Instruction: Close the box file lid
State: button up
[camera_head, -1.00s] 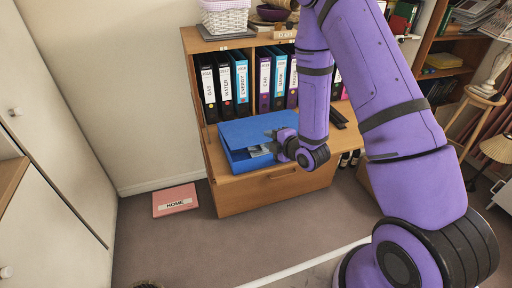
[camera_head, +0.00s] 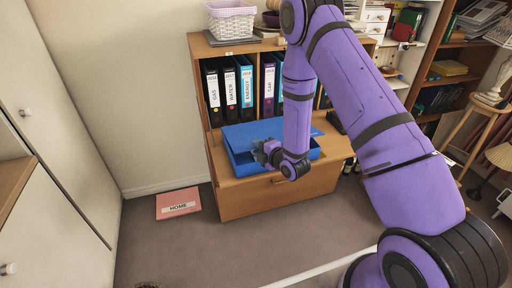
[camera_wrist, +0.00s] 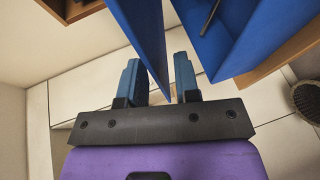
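The blue box file (camera_head: 238,162) lies on the wooden bureau's writing surface. Its lid (camera_head: 255,131) is raised. In the wrist view a blue panel that looks like the lid (camera_wrist: 142,25) and the box body (camera_wrist: 225,45) form a narrow V with a gap between them. My gripper (camera_head: 262,153) is at the front of the box file and hides part of it. In the wrist view my gripper's fingers (camera_wrist: 160,80) are apart. The panel's pointed corner hangs between them in the picture; I cannot tell whether either finger touches it.
Upright ring binders (camera_head: 230,90) stand in the bureau shelf behind the box file. A white basket (camera_head: 230,20) sits on top. A pink HOME box (camera_head: 178,203) lies on the floor at left. The carpet in front of the bureau (camera_head: 270,198) is clear.

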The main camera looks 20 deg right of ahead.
jog(key=shift+x, duration=0.8)
jog(key=shift+c, duration=0.3)
grip_shut()
jog(key=shift+s+f, duration=0.15)
jog(key=shift+f, duration=0.65)
jog(key=shift+s+f, duration=0.15)
jog(key=shift+f, duration=0.65)
